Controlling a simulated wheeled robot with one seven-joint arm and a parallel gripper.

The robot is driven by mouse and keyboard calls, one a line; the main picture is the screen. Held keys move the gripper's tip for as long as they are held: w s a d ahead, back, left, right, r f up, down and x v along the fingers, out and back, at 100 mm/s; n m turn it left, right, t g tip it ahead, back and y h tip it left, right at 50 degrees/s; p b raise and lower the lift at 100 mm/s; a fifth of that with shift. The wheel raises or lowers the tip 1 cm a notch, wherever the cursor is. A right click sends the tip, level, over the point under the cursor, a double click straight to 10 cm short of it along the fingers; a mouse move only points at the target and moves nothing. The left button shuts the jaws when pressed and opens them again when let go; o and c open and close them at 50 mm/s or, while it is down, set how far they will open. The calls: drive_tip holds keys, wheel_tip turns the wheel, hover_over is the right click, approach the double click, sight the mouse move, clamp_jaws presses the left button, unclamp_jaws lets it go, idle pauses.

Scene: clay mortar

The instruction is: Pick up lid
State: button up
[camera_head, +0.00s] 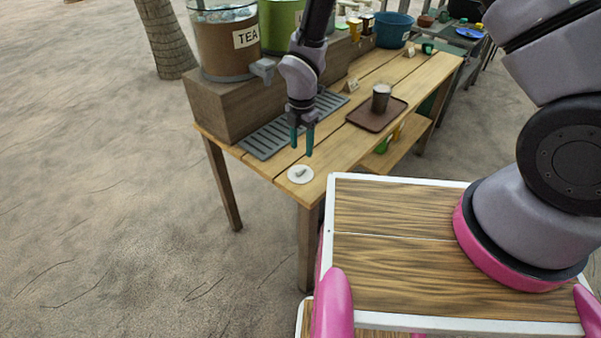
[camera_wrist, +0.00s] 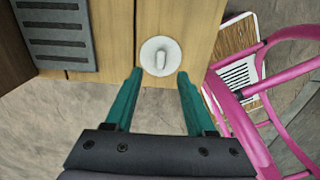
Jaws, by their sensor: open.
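The lid (camera_head: 301,175) is a small white disc with a raised handle.
A grey slotted drip tray (camera_head: 267,139) lies left of the lid, before a wooden riser holding a tea dispenser (camera_head: 227,45). A brown tray (camera_head: 362,124) with a dark cup (camera_head: 381,97) stands further right. The table's front edge is close to the lid.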

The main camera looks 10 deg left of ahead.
sight(301, 167)
wheel_tip(301, 167, down, 8)
drive_tip(key=shift+s+r, duration=0.15)
drive_tip(key=shift+r, duration=0.1)
clamp_jaws()
